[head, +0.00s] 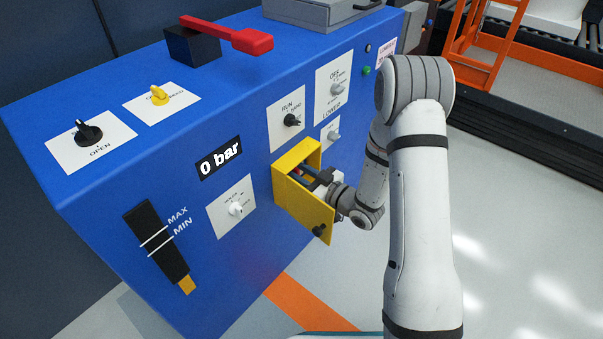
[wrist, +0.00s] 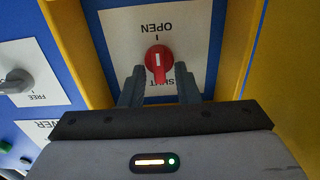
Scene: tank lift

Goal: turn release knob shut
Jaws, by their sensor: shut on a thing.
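The red release knob (wrist: 159,60) sits on a white plate (wrist: 120,50) lettered OPEN and SHUT, both upside down in the wrist view. Its white line runs up and down the picture, along the line between the two words; I cannot tell which end points. The plate is inside a yellow housing (head: 290,197) on the blue cabinet's front. My gripper (wrist: 160,86) reaches into the housing, its fingers on either side of the knob and shut on it. In the head view, my gripper (head: 318,181) hides most of the knob.
The yellow housing's walls stand close around my gripper, with a yellow door (head: 318,222) in front. The blue cabinet (head: 110,195) carries several other knobs, a red lever (head: 240,38) and a 0 bar display (head: 219,158). An orange frame (head: 485,45) stands back right.

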